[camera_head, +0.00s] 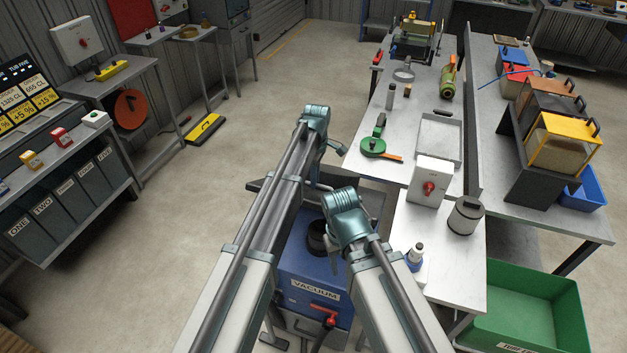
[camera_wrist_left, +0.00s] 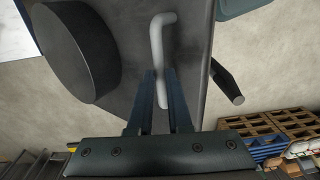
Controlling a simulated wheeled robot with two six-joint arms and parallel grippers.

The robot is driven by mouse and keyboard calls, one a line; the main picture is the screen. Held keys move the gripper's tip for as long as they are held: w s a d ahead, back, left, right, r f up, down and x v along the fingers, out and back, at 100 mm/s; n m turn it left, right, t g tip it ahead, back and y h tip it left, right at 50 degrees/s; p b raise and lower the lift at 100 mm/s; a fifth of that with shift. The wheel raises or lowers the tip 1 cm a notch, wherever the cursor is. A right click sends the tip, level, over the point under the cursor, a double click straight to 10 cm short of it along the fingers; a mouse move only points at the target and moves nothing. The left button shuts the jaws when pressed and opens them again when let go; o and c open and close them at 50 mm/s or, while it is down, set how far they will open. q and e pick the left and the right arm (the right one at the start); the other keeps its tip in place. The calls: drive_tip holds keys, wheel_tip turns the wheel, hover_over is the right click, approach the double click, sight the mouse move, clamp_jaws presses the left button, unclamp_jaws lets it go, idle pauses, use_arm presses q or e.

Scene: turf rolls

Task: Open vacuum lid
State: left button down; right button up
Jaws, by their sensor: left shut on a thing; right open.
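The blue vacuum (camera_head: 315,291), with a VACUUM label and a red lever (camera_head: 328,317) on its front, stands below my arms, partly hidden by them. My left gripper (camera_wrist_left: 161,75) is shut on a light grey bent bar handle (camera_wrist_left: 158,35) on the dark grey lid (camera_wrist_left: 190,45). A thick black round part (camera_wrist_left: 75,50) is on the lid beside the handle. My right gripper (camera_head: 334,243) is open, over the vacuum's right side, apart from the handle.
A white worktop (camera_head: 465,270) with a bottle (camera_head: 415,255), a grey canister (camera_head: 465,216) and a switch box (camera_head: 431,183) is close on the right. A green crate (camera_head: 530,310) is at the lower right. Open floor (camera_head: 180,220) lies to the left.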

use_arm(q)
drive_tip(key=shift+w+d+f, duration=0.1)
drive_tip(key=shift+w+d, duration=0.1)
drive_tip(key=shift+w, duration=0.2)
drive_tip(key=c, duration=1.1)
unclamp_jaws()
drive_tip(key=shift+w, duration=0.1)
drive_tip(key=shift+o, duration=1.3)
drive_tip(key=shift+w+f, duration=0.2)
drive_tip(key=shift+s, duration=0.2)
use_arm(e)
drive_tip(key=shift+w+f, duration=0.15)
drive_tip(key=shift+w, duration=0.1)
use_arm(q)
drive_tip(key=shift+r, duration=0.15)
drive_tip(key=shift+r+p, duration=0.5)
drive_tip(key=shift+p, duration=0.1)
wheel_tip(320, 180, up, 6)
drive_tip(key=p, duration=0.6)
drive_tip(key=shift+w+r, duration=0.15)
drive_tip(key=shift+w, duration=0.05)
use_arm(e)
wheel_tip(320, 180, up, 8)
drive_tip(key=shift+f, duration=0.25)
